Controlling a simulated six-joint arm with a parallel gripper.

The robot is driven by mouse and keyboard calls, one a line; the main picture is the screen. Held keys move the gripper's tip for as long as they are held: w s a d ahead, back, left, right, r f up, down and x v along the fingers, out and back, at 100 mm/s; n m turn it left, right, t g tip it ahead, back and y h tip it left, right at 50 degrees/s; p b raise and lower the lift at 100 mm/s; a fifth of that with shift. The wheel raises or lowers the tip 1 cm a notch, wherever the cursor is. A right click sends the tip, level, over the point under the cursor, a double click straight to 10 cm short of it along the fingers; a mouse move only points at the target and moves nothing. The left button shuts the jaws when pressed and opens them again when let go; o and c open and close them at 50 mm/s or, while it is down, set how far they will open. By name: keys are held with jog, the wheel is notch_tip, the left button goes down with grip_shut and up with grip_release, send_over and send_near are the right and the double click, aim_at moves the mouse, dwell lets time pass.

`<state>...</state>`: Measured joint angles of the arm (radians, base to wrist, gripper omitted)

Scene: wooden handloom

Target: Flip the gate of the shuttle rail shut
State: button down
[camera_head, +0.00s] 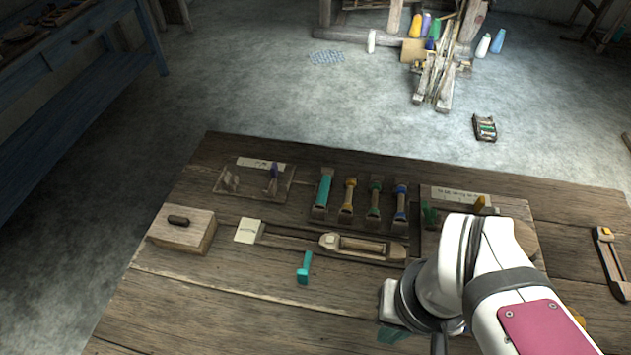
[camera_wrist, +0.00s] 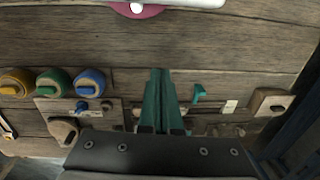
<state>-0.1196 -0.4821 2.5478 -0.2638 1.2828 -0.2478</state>
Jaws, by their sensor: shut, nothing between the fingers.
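My gripper (camera_head: 392,331) is low over the front of the table in the head view, partly hidden by my wrist. In the wrist view its teal fingers (camera_wrist: 158,100) are together with nothing between them. The shuttle rail (camera_head: 290,241) runs across the table, with a cream block (camera_head: 248,231) at its left end and a wooden shuttle (camera_head: 355,245) on its right part. A small teal upright piece (camera_head: 304,268), which looks like the gate, stands at the rail's front side, left of my gripper and apart from it. It also shows in the wrist view (camera_wrist: 198,93), right of the fingers.
A wooden box with a dark knob (camera_head: 182,231) stands at the left. A rack of coloured bobbins (camera_head: 348,200) lies behind the rail. A board with coloured parts (camera_head: 460,194) is partly hidden behind my arm. The front-left tabletop is clear.

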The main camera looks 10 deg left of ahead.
aim_at(306, 264)
jog(key=w+a+f+m+t, duration=0.1)
jog(key=a+m, duration=0.4)
jog(key=m, duration=0.7)
jog(key=w+a+f+m+t, duration=0.1)
jog(key=a+f+m, duration=0.3)
jog(key=m, duration=0.7)
jog(key=w+a+f+m+t+h, duration=0.1)
jog(key=a+m, duration=0.5)
jog(key=m, duration=0.6)
jog(key=shift+w+a+f+m, duration=0.3)
jog(key=shift+w+f, duration=0.25)
jog(key=shift+f, duration=0.15)
jog(key=shift+f, duration=0.1)
jog(key=x, duration=1)
jog(key=shift+w, duration=0.2)
jog(key=w, duration=0.2)
jog(key=shift+w, duration=0.85)
jog(key=shift+w, duration=0.1)
